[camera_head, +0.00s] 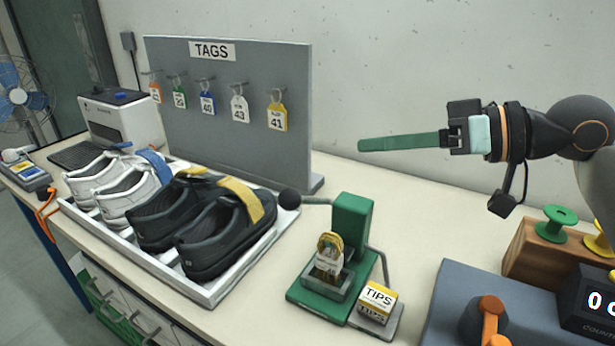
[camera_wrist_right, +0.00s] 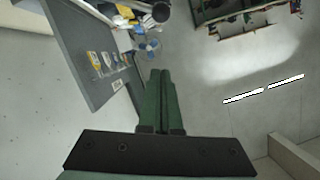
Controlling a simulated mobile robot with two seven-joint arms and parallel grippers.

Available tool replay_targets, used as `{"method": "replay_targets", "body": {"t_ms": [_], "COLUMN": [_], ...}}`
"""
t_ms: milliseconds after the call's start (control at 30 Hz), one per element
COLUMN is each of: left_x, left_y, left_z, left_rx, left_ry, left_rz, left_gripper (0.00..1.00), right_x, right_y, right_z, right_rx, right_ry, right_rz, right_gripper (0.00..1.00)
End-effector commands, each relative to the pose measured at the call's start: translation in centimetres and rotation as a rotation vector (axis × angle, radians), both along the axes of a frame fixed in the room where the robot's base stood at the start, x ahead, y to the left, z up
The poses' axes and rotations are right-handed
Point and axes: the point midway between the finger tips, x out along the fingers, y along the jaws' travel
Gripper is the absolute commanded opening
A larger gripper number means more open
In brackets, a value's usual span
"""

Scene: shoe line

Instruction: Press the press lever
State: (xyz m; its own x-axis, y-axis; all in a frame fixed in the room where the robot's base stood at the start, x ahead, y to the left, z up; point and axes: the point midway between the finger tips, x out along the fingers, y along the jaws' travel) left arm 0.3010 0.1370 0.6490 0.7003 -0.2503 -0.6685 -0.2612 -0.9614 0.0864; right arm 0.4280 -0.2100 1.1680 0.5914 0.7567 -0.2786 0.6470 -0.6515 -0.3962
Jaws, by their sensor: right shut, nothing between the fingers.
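The green press (camera_head: 350,230) stands on the bench right of the shoe tray. Its lever (camera_head: 315,200) sticks out to the left from the upper part and ends in a black ball knob (camera_head: 289,199). A bundle of tags (camera_head: 329,254) stands in the holder at its front. My right gripper (camera_head: 364,145) has long green fingers closed together with nothing between them. It is level, pointing left, in the air above the press and apart from the lever. The closed fingers (camera_wrist_right: 160,74) also show in the right wrist view. My left gripper is not in view.
A grey tray (camera_head: 205,296) with black and white shoes lies to the left. The TAGS board (camera_head: 225,100) with several hanging tags stands behind it. A TIPS box (camera_head: 377,300) sits beside the press.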

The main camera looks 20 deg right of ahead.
Motion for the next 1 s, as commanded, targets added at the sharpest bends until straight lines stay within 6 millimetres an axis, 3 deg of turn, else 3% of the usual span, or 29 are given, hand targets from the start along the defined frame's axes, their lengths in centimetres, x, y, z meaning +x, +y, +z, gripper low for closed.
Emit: {"method": "replay_targets", "body": {"t_ms": [267, 633, 700, 800, 1000], "left_x": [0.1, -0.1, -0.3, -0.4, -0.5], "left_y": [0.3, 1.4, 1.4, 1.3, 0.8], "left_z": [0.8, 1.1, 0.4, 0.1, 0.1], "left_rx": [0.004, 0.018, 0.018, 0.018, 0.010], "left_ry": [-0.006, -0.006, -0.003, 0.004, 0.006], "left_rz": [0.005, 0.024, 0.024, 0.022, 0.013], "left_gripper": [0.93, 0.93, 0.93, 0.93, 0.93], "right_x": [1.5, 5.9, 5.5, 5.0, 4.6], "right_y": [2.1, 7.9, 7.9, 8.2, 8.4], "right_z": [-0.4, -2.6, -4.4, -5.5, -6.4], "right_rx": [0.001, 0.002, -0.002, 0.000, 0.000], "right_ry": [-0.002, -0.002, 0.003, 0.001, -0.001], "right_rz": [0.004, 0.004, 0.000, 0.000, -0.001], "right_gripper": [0.00, 0.00, 0.00, 0.00, 0.00]}}
